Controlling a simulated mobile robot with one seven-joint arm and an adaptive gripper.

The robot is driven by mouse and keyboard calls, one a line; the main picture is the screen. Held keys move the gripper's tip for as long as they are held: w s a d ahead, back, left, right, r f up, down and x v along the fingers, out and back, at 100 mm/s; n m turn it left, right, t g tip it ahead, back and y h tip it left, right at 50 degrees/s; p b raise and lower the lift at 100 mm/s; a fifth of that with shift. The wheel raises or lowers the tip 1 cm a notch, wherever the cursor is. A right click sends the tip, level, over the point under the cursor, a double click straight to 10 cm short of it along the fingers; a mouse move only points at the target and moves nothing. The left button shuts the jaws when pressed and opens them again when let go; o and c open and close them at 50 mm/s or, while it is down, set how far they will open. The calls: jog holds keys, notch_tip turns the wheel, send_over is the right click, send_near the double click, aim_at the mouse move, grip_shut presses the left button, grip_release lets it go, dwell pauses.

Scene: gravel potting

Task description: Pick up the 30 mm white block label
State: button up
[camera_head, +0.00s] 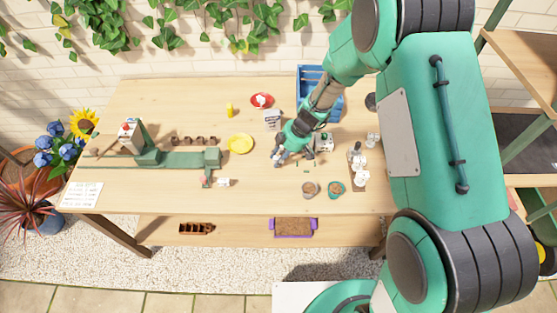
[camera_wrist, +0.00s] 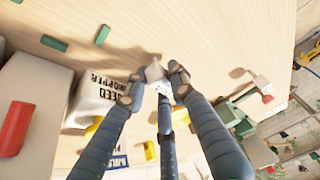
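A small white block (camera_wrist: 154,73) with dark marks on one face sits between the fingertips of my gripper (camera_wrist: 157,82) in the wrist view. The fingers close in around it from several sides, and part of the block is hidden behind them. In the head view my gripper (camera_head: 293,157) is low over the middle of the table, right of the yellow plate. The block is too small to make out clearly there.
A yellow plate (camera_head: 240,144) lies left, with two small bowls (camera_head: 310,188) (camera_head: 336,188) in front. A blue crate (camera_head: 309,76) stands behind.

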jog(key=shift+c, duration=1)
jog(key=shift+r+p, duration=0.75)
jog(key=shift+r, duration=4.25)
